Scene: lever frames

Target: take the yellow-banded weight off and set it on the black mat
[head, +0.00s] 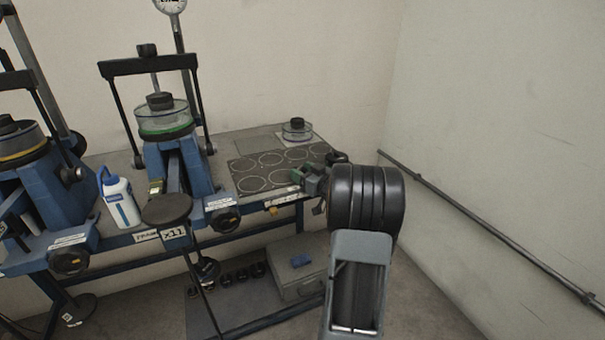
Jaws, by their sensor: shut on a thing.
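My gripper (306,176) is at the right end of the bench, over the right edge of the black mat in this view. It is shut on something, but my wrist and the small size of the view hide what. I see no yellow band there, and I cannot pick out the yellow-banded weight elsewhere. The black mat (243,164) lies on the bench and has several pale circles. No weight stands in the circles I can see. A hanger (207,271) with a dark disc hangs below the middle lever frame (176,168).
A clear dish with a dark top (296,130) stands behind the mat. Several dark weights (243,274) and a grey box (298,268) are below the bench. A wall rail (480,219) runs along the right.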

